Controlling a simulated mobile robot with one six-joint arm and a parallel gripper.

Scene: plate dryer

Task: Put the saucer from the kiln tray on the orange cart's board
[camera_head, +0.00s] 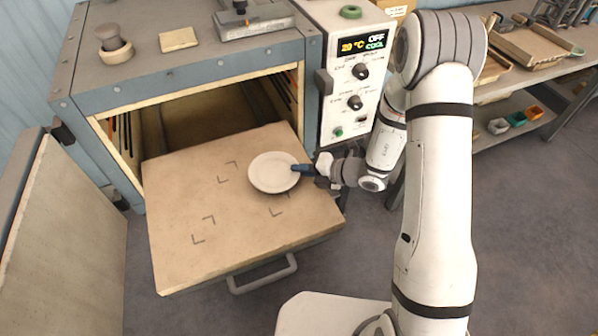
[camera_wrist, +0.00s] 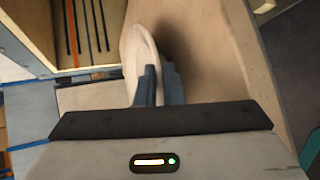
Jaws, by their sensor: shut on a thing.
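The pale saucer (camera_head: 272,173) is over the right part of the pulled-out kiln tray (camera_head: 190,245). My gripper (camera_head: 303,168) reaches in from the right and is shut on the saucer's right rim. In the wrist view the saucer (camera_wrist: 140,55) stands between the blue-grey fingers (camera_wrist: 157,82), with a dark shadow beside it on the tray. I cannot tell whether the saucer touches the tray or is a little above it. The orange cart and its board do not show clearly in either view.
The kiln (camera_head: 190,70) stands open behind the tray, its door (camera_head: 65,235) swung out at left. The control panel (camera_head: 352,75) reads 20 °C, OFF, COOL. A tray handle (camera_head: 262,276) juts out in front. A workbench (camera_head: 530,60) with wooden trays stands at right; grey floor lies between.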

